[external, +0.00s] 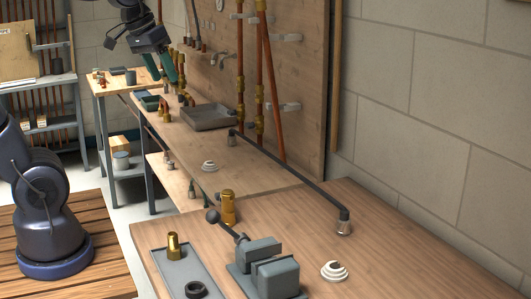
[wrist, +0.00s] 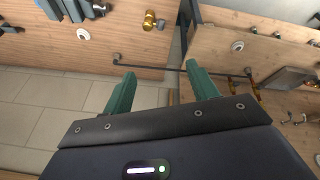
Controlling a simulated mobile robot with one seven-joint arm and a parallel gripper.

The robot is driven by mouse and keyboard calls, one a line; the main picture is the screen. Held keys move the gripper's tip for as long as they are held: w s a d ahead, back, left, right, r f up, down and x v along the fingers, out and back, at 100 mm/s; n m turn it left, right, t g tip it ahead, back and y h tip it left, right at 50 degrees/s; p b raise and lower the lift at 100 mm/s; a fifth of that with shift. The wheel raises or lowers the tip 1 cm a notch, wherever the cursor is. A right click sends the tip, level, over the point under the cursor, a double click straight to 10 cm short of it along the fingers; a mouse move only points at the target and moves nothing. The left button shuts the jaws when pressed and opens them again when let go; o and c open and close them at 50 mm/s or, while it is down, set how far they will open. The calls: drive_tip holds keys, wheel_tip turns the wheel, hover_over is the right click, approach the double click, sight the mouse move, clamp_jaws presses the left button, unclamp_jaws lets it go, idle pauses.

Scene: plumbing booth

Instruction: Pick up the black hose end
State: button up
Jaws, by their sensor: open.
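A thin black hose (external: 290,180) runs along the wall side of the wooden benches, with a dark end and pale fitting at each end. Its near end (external: 344,218) stands at the right of the front bench; its far end (external: 233,136) is beside the grey tray. In the wrist view the hose (wrist: 180,68) crosses beyond my fingertips, one end (wrist: 117,58) at left and the other (wrist: 249,72) at right. My gripper (external: 176,78), with green fingers, is high over the far bench. It is open and empty in the wrist view (wrist: 160,70), apart from the hose.
A grey vise (external: 270,270), brass fittings (external: 228,207) and a white flange (external: 334,271) occupy the front bench. A grey tray (external: 207,117) sits farther back. Copper pipes (external: 270,90) rise along the wooden wall panel. The front bench's right side is mostly clear.

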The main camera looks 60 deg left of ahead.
drive_tip(key=w+a+f+n, duration=0.1)
drive_tip(key=w+a+n, duration=0.5)
drive_tip(key=w+a, duration=0.5)
drive_tip(key=w+a+n, duration=0.5)
drive_tip(key=w+a, duration=0.2)
drive_tip(key=w, duration=0.7)
drive_tip(key=n+h, duration=0.1)
drive_tip(key=n, duration=1.6)
hover_over(233, 135)
drive_tip(key=s+a, duration=0.3)
wheel_tip(233, 135, down, 32)
drive_tip(key=x, duration=0.6)
drive_tip(key=d+x, duration=0.1)
drive_tip(key=x, duration=0.3)
drive_tip(key=shift+s+f, duration=0.1)
drive_tip(key=c, duration=1.1)
